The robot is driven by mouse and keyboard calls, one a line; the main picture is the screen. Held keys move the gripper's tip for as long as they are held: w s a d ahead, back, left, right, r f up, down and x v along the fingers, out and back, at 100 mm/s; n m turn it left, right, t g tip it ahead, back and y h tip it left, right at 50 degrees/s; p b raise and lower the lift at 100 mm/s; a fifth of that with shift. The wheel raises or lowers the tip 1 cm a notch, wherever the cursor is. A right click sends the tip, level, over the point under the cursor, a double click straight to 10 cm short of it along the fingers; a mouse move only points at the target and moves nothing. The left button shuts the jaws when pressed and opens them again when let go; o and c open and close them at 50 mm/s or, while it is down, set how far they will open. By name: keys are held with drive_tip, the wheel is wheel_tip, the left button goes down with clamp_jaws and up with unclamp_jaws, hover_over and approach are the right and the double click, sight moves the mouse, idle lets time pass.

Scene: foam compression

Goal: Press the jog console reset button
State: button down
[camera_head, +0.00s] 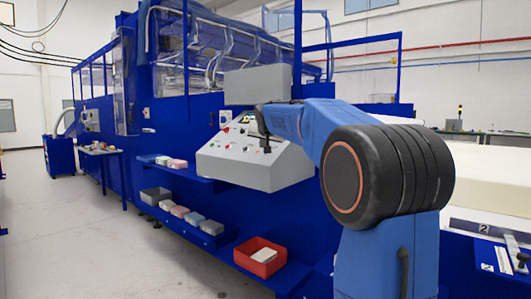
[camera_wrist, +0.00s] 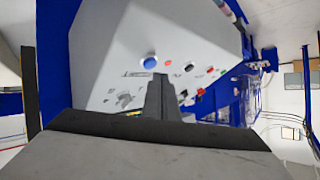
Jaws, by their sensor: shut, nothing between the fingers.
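The grey jog console (camera_head: 240,170) has a sloped panel with several buttons and stands on the blue machine's side. In the wrist view the panel (camera_wrist: 105,50) fills the left and middle. A round blue button (camera_wrist: 148,62) lies just above the fingertips there; I cannot read which button is reset. Red, white, green and black controls (camera_wrist: 190,68) lie to its right. My gripper (camera_wrist: 160,77) is shut and empty, its tips close to the panel near the blue button; I cannot tell if they touch. In the head view my gripper (camera_head: 265,148) is over the console's right part.
A grey box (camera_head: 258,85) stands behind the console. Blue shelves below hold a red bin (camera_head: 260,257) and several small foam blocks (camera_head: 180,212). A large cream foam block (camera_head: 495,175) lies at the right. The floor (camera_head: 80,230) at the left is clear.

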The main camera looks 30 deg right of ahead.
drive_tip(key=shift+f, duration=0.1)
idle(0.3)
drive_tip(key=shift+w+d+f, duration=0.1)
drive_tip(key=shift+d+f, duration=0.1)
drive_tip(key=shift+f, duration=0.05)
drive_tip(key=shift+d+f, duration=0.2)
drive_tip(key=shift+f, duration=0.2)
idle(0.9)
drive_tip(key=shift+a+r, duration=0.4)
drive_tip(key=shift+r, duration=0.35)
drive_tip(key=r, duration=0.1)
drive_tip(key=a+r, duration=0.1)
drive_tip(key=r, duration=0.1)
drive_tip(key=s+a+r, duration=0.1)
drive_tip(key=shift+a+r, duration=0.15)
drive_tip(key=shift+a, duration=0.1)
idle(0.5)
idle(0.6)
